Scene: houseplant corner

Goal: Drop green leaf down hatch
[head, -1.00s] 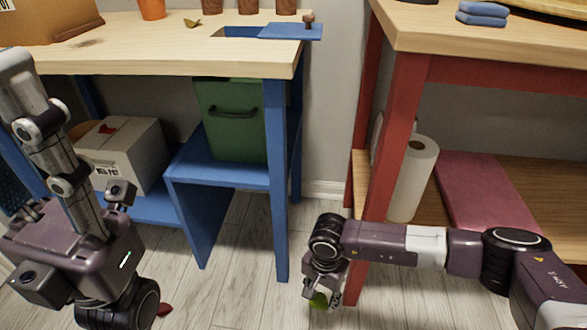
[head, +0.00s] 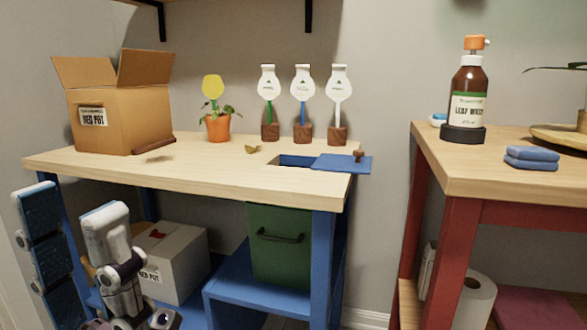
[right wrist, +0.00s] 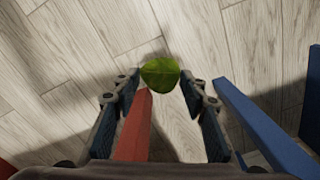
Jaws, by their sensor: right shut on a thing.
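The green leaf (right wrist: 160,73) shows in the right wrist view between the fingertips of my right gripper (right wrist: 162,82), which is shut on it above the wooden floor. My right gripper is outside the head view. The hatch (head: 295,161) is an opening in the blue workbench's wooden top. Its blue cover (head: 335,164) with a brown knob lies slid to the right, leaving the opening uncovered. A green bin (head: 280,262) stands below the hatch. My left gripper (head: 68,198) points up at the lower left, fingers apart and empty, in front of the bench.
On the workbench (head: 200,174) are an open cardboard box (head: 125,115), a potted plant (head: 218,127), several tags in wooden blocks and an olive-brown leaf (head: 252,149). A red-legged table (head: 480,170) stands at right with a bottle (head: 467,95). A red leg (right wrist: 133,130) is beside my right gripper.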

